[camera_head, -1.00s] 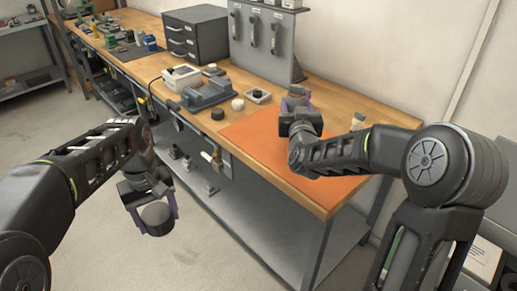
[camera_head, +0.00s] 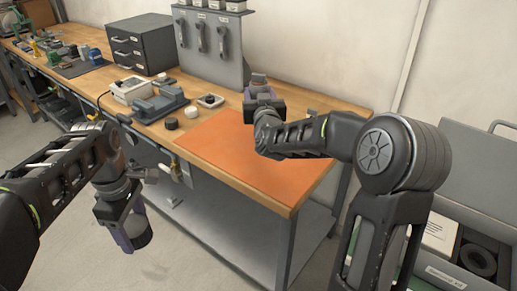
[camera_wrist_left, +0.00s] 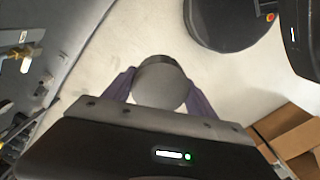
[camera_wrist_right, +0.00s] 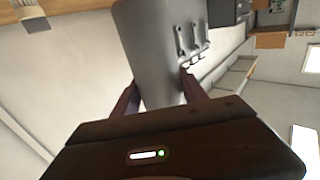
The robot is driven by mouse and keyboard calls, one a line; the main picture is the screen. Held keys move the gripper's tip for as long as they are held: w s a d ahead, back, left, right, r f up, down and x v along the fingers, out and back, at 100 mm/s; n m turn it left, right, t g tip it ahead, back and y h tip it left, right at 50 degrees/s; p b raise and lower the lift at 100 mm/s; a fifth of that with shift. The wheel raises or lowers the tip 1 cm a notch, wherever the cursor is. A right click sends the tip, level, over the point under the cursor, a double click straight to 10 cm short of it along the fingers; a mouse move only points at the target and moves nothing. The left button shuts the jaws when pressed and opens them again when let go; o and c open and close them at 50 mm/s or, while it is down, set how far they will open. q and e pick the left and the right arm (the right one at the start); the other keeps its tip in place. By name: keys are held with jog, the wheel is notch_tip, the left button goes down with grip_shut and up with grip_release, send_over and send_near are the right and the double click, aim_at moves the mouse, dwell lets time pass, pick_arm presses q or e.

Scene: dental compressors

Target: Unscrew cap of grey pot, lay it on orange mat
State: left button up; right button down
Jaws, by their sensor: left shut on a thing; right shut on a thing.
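My left gripper (camera_head: 124,235) is shut on a dark grey round pot (camera_head: 137,232), held tilted over the floor in front of the bench. In the left wrist view the pot (camera_wrist_left: 160,85) shows a round grey face with a darker band at its far edge, between the purple fingers. My right gripper (camera_head: 260,94) is shut on a small grey thing (camera_head: 258,79) above the back of the bench, beyond the orange mat (camera_head: 230,150). I cannot tell whether this is the cap. The visible part of the orange mat is bare; my right arm hides some of it.
A black round piece (camera_head: 171,124) and a white one (camera_head: 192,112) stand left of the mat, near a grey-blue device (camera_head: 160,104). A grey panel with handles (camera_head: 212,45) stands behind. An open grey case (camera_head: 470,215) lies at right.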

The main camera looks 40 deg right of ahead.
pick_arm(q)
jog(key=shift+r, duration=0.25)
pick_arm(e)
jog(key=shift+f, duration=3.05)
jog(key=shift+f, duration=0.1)
pick_arm(q)
jog(key=shift+r+p, duration=0.15)
jog(key=shift+p, duration=0.2)
pick_arm(e)
notch_tip(320, 180, down, 3)
jog(key=shift+f, duration=0.3)
pick_arm(q)
jog(key=shift+f, duration=0.2)
pick_arm(e)
jog(key=shift+f, duration=0.1)
jog(key=c, duration=0.6)
grip_release()
jog(key=shift+f, duration=0.1)
